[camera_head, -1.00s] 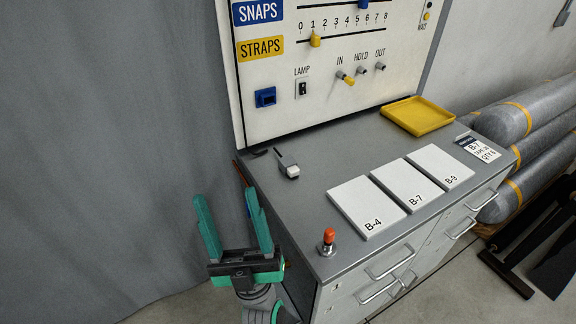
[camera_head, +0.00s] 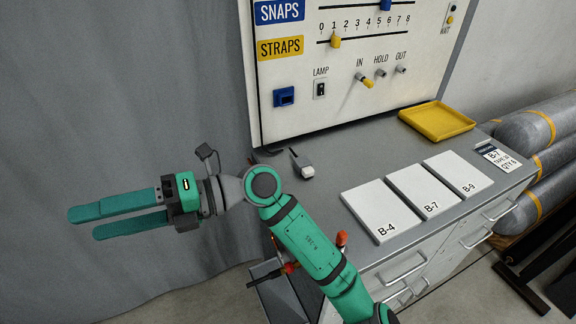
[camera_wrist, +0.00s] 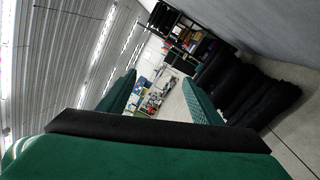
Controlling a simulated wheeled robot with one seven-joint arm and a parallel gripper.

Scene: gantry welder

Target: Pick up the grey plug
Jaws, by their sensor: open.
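The grey plug (camera_head: 303,165) lies on the grey cabinet top, below the panel near its left end. It has a pale block-shaped end and a darker grey part behind. A dark cable end lies to its left. My gripper (camera_head: 84,225) is open and empty, pointing left in front of the grey curtain, well away from the plug. My arm crosses the cabinet's front left corner. In the wrist view, my two green fingers (camera_wrist: 160,98) stand apart with only the distant room between them; the plug does not show there.
White plates (camera_head: 382,209) marked B-4, B-7 and B-9 lie right of the plug. A yellow tray (camera_head: 437,122) sits at the back right. The control panel (camera_head: 350,60) rises behind. An orange-topped knob (camera_head: 342,238) is partly hidden by my arm. Grey cylinders (camera_head: 530,135) lie at the right.

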